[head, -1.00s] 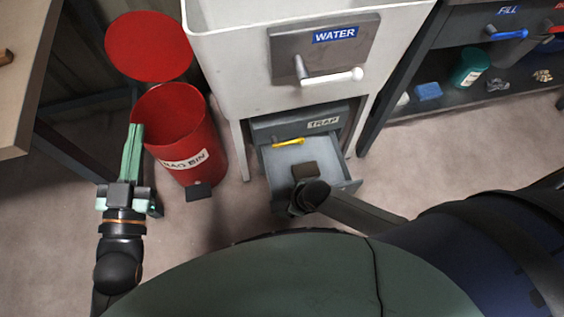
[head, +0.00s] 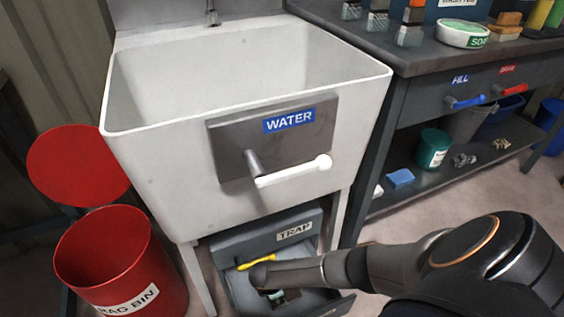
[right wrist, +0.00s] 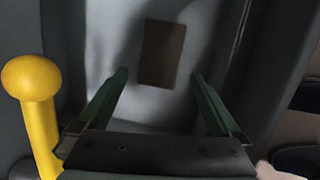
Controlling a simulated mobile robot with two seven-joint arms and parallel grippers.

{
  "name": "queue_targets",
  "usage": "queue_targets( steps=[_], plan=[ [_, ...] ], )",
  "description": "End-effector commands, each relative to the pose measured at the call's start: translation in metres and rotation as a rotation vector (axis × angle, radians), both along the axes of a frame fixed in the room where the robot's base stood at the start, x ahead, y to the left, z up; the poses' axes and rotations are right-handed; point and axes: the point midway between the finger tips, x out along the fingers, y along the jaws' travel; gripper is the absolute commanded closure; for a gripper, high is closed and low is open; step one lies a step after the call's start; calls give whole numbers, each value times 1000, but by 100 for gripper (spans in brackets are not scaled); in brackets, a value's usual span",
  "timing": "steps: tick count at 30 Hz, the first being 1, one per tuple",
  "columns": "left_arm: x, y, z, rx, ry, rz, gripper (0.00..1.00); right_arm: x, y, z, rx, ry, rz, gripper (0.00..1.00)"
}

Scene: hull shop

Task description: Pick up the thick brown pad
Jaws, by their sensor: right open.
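The brown pad (right wrist: 161,53) lies flat on the pale floor of the open TRAP drawer (head: 228,290). In the right wrist view it sits just beyond and between the fingertips, with no visible contact. My right gripper (right wrist: 160,76) is open and empty, inside or just above the drawer. In the head view my right arm reaches into the drawer from the right and mostly hides the gripper and the pad. My left gripper is out of view.
The yellow drawer handle (head: 257,262) stands close to the left finger in the right wrist view, as a yellow knob (right wrist: 32,80). A white sink (head: 160,150) with a WATER lever (head: 292,171) hangs above the drawer. A red rag bin (head: 120,262) stands left.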

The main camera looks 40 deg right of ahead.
Motion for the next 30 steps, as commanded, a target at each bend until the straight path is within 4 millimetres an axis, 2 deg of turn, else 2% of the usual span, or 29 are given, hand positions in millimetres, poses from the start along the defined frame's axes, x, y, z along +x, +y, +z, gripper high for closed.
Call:
queue_targets(
  steps=[1, 3, 11, 21, 30],
  plan=[
    [0, -1, -10, -3, 5, -6, 100, 1, -1, -11, 0, 0, 0, 0],
    [1, -1, -13, -7, 10, -11, 100, 1, -3, -16, 1, 0, 0, 0],
    [1, -1, -21, -10, 18, -17, 100, 1, -8, -25, 1, 0, -1, 0],
    [2, -6, -58, 16, 25, -10, 100, 2, -23, -65, 1, -2, -2, 0],
    [3, -7, -60, 23, 32, -8, 100, 2, -24, -66, 2, -1, -1, 1]
  ],
)
